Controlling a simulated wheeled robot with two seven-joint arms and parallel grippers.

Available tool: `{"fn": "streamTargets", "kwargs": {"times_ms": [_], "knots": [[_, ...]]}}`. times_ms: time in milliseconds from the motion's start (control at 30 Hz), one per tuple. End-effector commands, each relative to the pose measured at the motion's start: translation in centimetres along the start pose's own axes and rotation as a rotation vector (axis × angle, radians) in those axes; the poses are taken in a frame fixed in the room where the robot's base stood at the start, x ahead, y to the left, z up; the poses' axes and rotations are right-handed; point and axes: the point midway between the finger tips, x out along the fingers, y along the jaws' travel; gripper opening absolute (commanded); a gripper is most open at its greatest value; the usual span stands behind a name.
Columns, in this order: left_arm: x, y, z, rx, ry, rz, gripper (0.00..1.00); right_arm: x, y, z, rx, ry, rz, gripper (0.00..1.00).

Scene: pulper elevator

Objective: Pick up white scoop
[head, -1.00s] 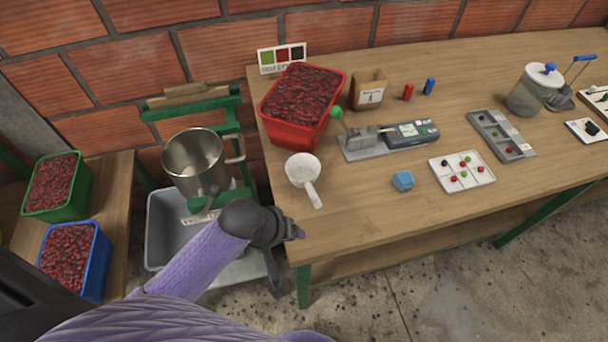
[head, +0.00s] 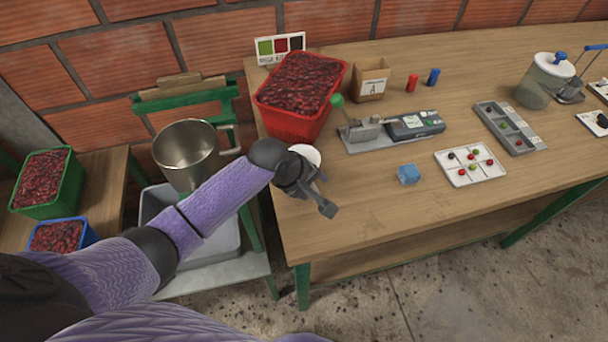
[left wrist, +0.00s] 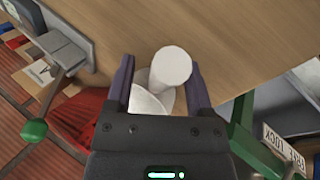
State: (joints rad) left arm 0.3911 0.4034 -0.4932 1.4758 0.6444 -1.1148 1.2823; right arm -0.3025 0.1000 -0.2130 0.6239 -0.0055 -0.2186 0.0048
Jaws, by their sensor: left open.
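The white scoop (head: 306,155) lies on the wooden table near its left end, in front of the red crate. In the head view my left gripper (head: 324,194) is over it and hides most of it, with only part of its bowl showing. In the left wrist view the scoop's round handle end (left wrist: 172,66) and part of its bowl (left wrist: 148,103) show between the two open fingers of my left gripper (left wrist: 158,78). I cannot tell whether the fingers touch it. My right gripper is not in view.
A red crate of cherries (head: 296,126) stands behind the scoop. A grey device with a green-knobbed lever (head: 372,138) and a blue cube (head: 409,173) are to the right. A metal pot (head: 186,150) stands left of the table.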

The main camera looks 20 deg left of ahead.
Motion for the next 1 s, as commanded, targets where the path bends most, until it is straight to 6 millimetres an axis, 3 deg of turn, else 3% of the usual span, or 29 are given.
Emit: {"fn": "streamTargets", "kwargs": {"times_ms": [167,400,500,1000], "knots": [[-0.13,0.09,0.0,0.001,0.001,0.001,0.67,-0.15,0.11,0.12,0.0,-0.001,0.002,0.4],[-0.14,0.06,0.0,0.001,0.001,0.0,0.16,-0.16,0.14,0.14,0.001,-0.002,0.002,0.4],[-0.14,0.06,0.0,0.001,0.001,0.0,0.0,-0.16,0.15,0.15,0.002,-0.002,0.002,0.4],[-0.46,0.26,-0.02,0.001,0.002,0.001,0.0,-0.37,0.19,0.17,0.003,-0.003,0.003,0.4]]}}
